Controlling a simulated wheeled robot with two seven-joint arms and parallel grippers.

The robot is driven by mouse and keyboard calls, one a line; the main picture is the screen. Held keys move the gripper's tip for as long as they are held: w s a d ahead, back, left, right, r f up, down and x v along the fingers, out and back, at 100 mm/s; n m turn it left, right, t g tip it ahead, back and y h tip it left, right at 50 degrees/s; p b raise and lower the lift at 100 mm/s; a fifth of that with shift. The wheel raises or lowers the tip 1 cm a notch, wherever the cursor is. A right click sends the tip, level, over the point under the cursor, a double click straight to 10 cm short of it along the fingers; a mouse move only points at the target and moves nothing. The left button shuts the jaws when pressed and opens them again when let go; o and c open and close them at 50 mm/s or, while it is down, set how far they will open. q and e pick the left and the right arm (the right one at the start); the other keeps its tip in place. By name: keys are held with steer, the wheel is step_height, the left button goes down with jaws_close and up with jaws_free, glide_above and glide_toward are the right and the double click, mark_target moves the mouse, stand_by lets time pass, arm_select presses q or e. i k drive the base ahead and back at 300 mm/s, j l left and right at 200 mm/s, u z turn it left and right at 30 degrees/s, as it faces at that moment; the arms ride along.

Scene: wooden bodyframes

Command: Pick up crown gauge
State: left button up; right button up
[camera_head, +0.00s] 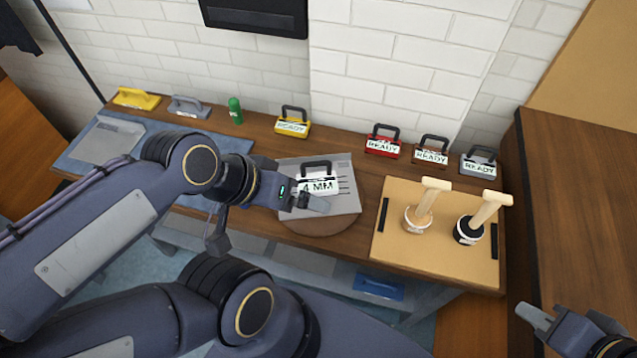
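No label reading "crown gauge" can be made out. A white plate marked "4 MM" (324,186) with a black handle stands on a grey sheet (345,203) over a round brown board. My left gripper (306,201) is just left of and in front of this plate, overlapping the sheet in view; its finger gap is not clear. Several similar handled blocks marked "READY" line the back edge: yellow (291,127), red (382,147), brown (430,156) and grey (478,167). My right gripper (570,318) is at the lower right, fingers apart and empty, away from the bench.
A tan board (390,235) holds two wooden-handled stamp-like tools (417,216) (468,231). A green bottle (235,111), a yellow tool (136,98) and a grey tool (189,106) stand at the back left. A tall wooden cabinet (575,180) bounds the right side.

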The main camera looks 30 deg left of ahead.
mark_target(324, 183)
steer(key=j+u, duration=0.3)
steer(key=j, duration=0.15)
steer(key=i+j+u, duration=0.1)
steer(key=j+u, duration=0.2)
steer(key=j, duration=0.15)
steer(key=i+j+u, duration=0.1)
steer(key=j+u, duration=0.2)
steer(key=j, duration=0.15)
